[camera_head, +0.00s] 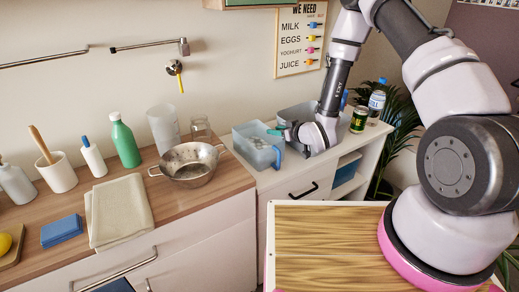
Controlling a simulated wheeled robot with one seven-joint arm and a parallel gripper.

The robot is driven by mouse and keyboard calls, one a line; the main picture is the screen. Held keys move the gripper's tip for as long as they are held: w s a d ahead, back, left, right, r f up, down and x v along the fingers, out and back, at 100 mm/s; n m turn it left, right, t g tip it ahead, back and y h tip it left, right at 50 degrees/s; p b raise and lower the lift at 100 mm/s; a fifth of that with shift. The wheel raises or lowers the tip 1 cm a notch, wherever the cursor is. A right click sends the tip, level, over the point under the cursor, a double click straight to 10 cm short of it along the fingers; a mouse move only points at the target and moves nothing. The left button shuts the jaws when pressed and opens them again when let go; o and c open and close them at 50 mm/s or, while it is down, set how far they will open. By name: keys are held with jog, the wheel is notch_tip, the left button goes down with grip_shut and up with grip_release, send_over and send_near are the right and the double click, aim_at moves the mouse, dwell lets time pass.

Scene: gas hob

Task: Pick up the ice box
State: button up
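A pale blue, translucent open box (256,147), which looks like the ice box, stands on the white cabinet right of the wooden counter. A blue upright piece shows at its right side. My gripper (287,136) is at the box's right edge, low over the cabinet top. Its fingers are small and partly hidden, so I cannot tell whether they touch the box or how far apart they are. A grey bin (296,113) stands just behind my gripper and is partly covered by my arm.
A metal colander (189,165) stands left of the box, near a glass jar (201,128). A green can (359,119) and a bottle (377,98) stand right of my arm. A wood-grain surface (325,245) lies in front. A plant (398,130) is at the right.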

jog(key=shift+x, duration=1.4)
grip_shut()
